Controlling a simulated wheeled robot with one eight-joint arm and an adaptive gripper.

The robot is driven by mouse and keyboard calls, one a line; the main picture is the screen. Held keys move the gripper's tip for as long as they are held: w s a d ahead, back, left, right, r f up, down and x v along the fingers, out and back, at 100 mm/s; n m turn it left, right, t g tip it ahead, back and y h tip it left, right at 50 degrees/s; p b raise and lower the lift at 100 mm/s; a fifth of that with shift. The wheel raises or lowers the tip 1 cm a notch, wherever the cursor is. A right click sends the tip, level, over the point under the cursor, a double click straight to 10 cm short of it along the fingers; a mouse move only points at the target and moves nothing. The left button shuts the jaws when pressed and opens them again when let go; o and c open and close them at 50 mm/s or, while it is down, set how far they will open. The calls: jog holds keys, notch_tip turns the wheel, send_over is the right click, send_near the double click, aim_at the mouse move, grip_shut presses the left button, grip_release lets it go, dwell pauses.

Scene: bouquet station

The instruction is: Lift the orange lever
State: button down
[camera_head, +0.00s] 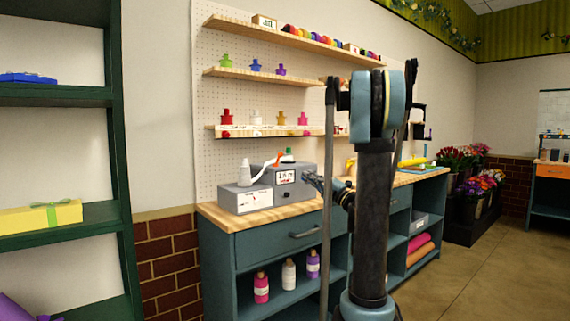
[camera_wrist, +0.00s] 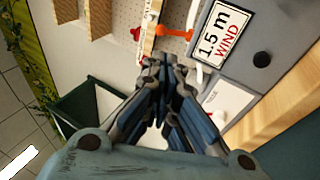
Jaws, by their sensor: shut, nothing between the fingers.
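In the wrist view the orange lever (camera_wrist: 174,32) shows just beyond my fingertips, left of the label. My gripper (camera_wrist: 165,66) is shut and empty, apart from the lever as far as I can tell. In the head view my gripper (camera_head: 312,180) is at the right side of the machine, lower than the lever.
A white cone (camera_head: 244,174) and a curved white arm sit on the machine's lower left part. Pegboard shelves (camera_head: 245,131) with coloured spools are behind. My arm hides part of the counter (camera_head: 215,213). A green shelf rack (camera_head: 118,150) stands at left.

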jog(key=x, duration=1.4)
jog(key=shift+a+r, duration=0.2)
dwell(0.4)
